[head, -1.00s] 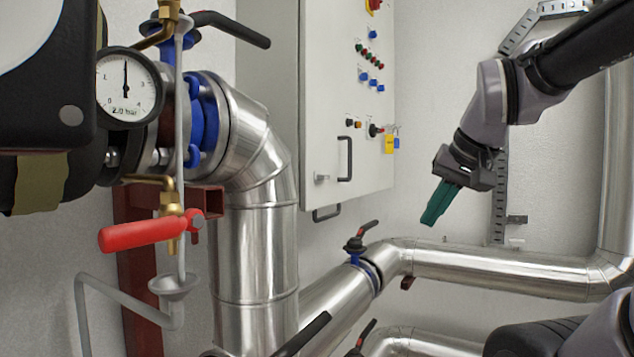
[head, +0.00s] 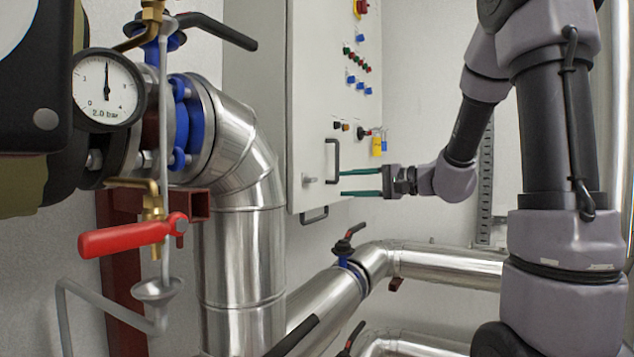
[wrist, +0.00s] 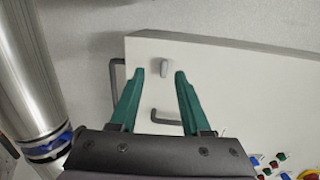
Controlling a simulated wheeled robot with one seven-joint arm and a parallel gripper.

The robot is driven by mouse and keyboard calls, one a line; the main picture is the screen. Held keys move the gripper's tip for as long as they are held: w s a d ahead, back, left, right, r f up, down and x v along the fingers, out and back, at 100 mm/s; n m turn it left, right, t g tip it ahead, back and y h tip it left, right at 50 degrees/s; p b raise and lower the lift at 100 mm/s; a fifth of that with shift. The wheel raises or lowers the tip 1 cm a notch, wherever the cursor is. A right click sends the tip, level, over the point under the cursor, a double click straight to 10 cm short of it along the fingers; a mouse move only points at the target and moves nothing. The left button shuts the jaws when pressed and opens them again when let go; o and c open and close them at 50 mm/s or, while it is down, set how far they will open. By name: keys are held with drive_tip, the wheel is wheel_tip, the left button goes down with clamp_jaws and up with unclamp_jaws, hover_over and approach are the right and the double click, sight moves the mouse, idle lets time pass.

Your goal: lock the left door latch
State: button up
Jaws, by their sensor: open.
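The cabinet door (head: 300,110) is pale grey and looks closed. A small grey latch (head: 309,179) sits low near the door's left edge, beside a dark bar handle (head: 335,160). In the wrist view the latch (wrist: 164,69) shows between and slightly beyond the fingertips. My gripper (head: 342,183) has green fingers, is open and empty, and points left along the door front, right of the latch. In the wrist view my gripper (wrist: 160,74) straddles the line to the latch. The handle (wrist: 165,120) shows between the fingers, nearer the palm. I cannot tell whether the fingers touch anything.
A second dark handle (head: 314,216) is under the cabinet. Buttons (head: 357,70) and yellow and blue padlocks (head: 378,146) are on the panel. Silver pipes (head: 243,250) with a red-handled valve (head: 125,239) and a gauge (head: 108,88) stand left. A lower pipe (head: 450,264) runs below my arm.

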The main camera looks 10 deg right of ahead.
sight(315, 180)
drive_tip(key=shift+m+t, duration=0.4)
drive_tip(key=shift+t, duration=0.3)
drive_tip(key=x, duration=0.3)
drive_tip(key=w+d+x, duration=0.1)
drive_tip(key=x, duration=0.3)
drive_tip(key=w+x, duration=0.1)
drive_tip(key=x, duration=0.3)
drive_tip(key=shift+d+r, duration=0.15)
drive_tip(key=shift+d, duration=0.1)
clamp_jaws()
